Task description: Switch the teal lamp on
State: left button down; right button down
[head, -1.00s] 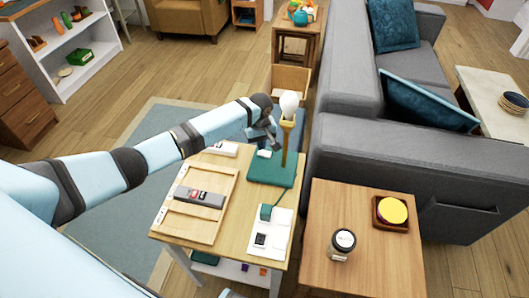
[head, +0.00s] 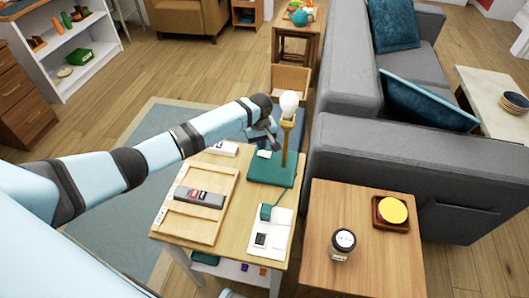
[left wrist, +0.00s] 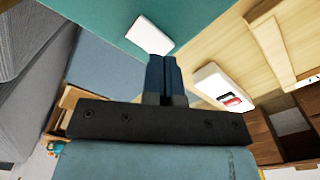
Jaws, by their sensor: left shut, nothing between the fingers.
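The teal lamp has a flat teal base (head: 286,176), a brass stem (head: 285,145) and a bare white bulb (head: 289,104) on top. I cannot tell from its look whether the bulb is lit. A small white switch block (head: 264,154) sits on the base's left part; it also shows in the left wrist view (left wrist: 150,34). My left gripper (head: 273,141) is shut and empty, pointing down just above the switch, left of the stem. In the left wrist view its closed fingertips (left wrist: 162,62) appear close to the switch; I cannot tell whether they touch it.
The lamp stands on a small wooden table (head: 232,222). A teal plug (head: 265,212) sits on a white board (head: 279,226), with a teal cord to the lamp. A wooden tray (head: 187,226) holds a grey bar (head: 200,197). A jar (head: 342,245) stands on the side table (head: 365,270).

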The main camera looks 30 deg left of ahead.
pick_arm(q)
jog(key=shift+f+b, duration=0.35)
jog(key=shift+f, duration=1)
pick_arm(e)
jog(key=shift+f, duration=0.3)
